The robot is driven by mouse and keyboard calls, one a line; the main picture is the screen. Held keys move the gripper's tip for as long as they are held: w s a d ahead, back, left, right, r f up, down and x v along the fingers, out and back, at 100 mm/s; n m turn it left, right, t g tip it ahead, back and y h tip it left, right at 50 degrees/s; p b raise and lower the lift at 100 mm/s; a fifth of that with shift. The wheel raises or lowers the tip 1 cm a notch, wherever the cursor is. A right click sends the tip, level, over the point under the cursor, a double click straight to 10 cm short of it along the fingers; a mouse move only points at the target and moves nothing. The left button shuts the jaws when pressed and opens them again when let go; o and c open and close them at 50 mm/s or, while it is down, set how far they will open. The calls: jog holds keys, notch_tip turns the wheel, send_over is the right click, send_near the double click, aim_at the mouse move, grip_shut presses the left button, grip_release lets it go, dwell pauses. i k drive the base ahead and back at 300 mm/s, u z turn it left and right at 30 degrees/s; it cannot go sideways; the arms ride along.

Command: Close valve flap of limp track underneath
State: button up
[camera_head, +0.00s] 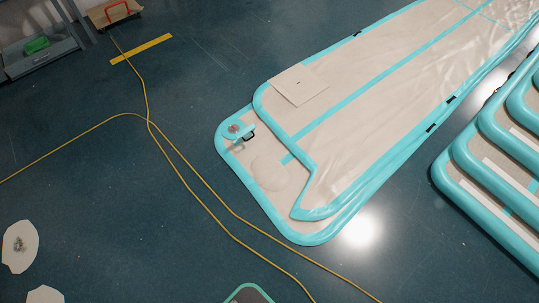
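Two beige tracks with turquoise edges lie stacked on the floor. The lower track (225,150) shows its near left end from under the upper track (380,85), whose wrinkled end looks notched. Near the lower track's left corner is a small round reddish-brown valve (233,128). A turquoise flap (240,132) lies beside and partly around it; it appears folded off the valve, though the detail is too small to be sure. A dark handle (249,136) sits close by. A pale round patch (269,173) lies on the lower track. My gripper is not in view.
A beige square sheet (298,85) lies on the upper track. Yellow cable (190,190) crosses the floor left of the tracks. More tracks (485,185) are stacked at right. A yellow strip (141,49) and shelf (38,55) are upper left. Pale patches (20,262) lie lower left.

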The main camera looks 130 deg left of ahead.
aim_at(248, 133)
jog(key=i, duration=0.55)
jog(key=u, duration=5.45)
jog(key=i, duration=1.3)
jog(key=u, duration=0.45)
jog(key=i, duration=1.15)
jog(key=z, duration=0.95)
jog(key=i, duration=0.7)
jog(key=z, duration=0.45)
